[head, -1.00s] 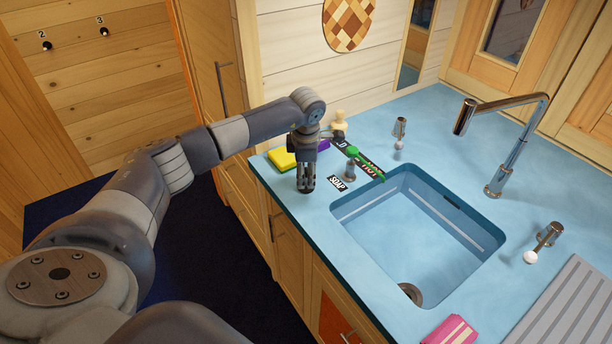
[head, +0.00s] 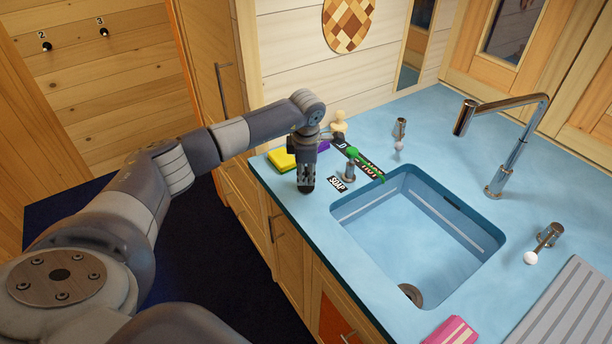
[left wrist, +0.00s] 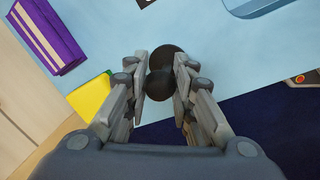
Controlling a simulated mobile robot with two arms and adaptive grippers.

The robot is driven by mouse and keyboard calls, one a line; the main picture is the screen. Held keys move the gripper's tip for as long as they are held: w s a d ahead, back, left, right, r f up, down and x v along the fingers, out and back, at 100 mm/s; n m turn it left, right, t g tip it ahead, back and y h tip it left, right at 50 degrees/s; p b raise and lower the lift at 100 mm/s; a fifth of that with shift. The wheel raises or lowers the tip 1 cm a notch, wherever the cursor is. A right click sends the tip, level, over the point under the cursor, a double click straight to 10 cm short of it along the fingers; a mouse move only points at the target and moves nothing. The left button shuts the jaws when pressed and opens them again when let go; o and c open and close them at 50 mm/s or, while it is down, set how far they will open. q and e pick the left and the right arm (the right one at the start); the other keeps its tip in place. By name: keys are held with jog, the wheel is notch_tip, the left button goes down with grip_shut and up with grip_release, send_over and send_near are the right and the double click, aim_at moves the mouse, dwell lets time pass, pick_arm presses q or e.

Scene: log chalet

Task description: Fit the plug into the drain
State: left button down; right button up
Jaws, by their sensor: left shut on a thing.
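The black plug (left wrist: 168,62) shows in the left wrist view between the fingertips of my left gripper (left wrist: 160,88), with its round knob toward the camera. My left gripper (head: 305,186) is shut on it and points down at the left front edge of the blue counter. The drain (head: 411,294) is a dark round opening in the floor of the blue sink (head: 415,235), to the right of and below the gripper in the picture. My right gripper is not in view.
A yellow sponge (head: 281,159), a purple cloth (left wrist: 50,35), a soap label (head: 336,183) and a green-headed brush (head: 365,163) lie near the gripper. The tall faucet (head: 515,150) stands behind the sink. A pink cloth (head: 452,331) lies at the front right, beside the ribbed drainboard (head: 575,315).

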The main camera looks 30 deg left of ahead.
pick_arm(q)
jog(key=shift+r+b, duration=0.3)
jog(key=shift+r, duration=0.1)
jog(key=shift+s+d+r+b, duration=0.1)
jog(key=shift+s+r+b, duration=0.1)
jog(key=shift+r+b, duration=0.25)
jog(key=shift+s+d+r+b, duration=0.15)
jog(key=shift+r+b, duration=0.1)
jog(key=shift+r, duration=0.3)
jog(key=s+d+r+b, duration=0.1)
jog(key=s+d+b, duration=0.3)
jog(key=s+d, duration=0.4)
jog(key=s, duration=0.5)
jog(key=shift+r, duration=0.35)
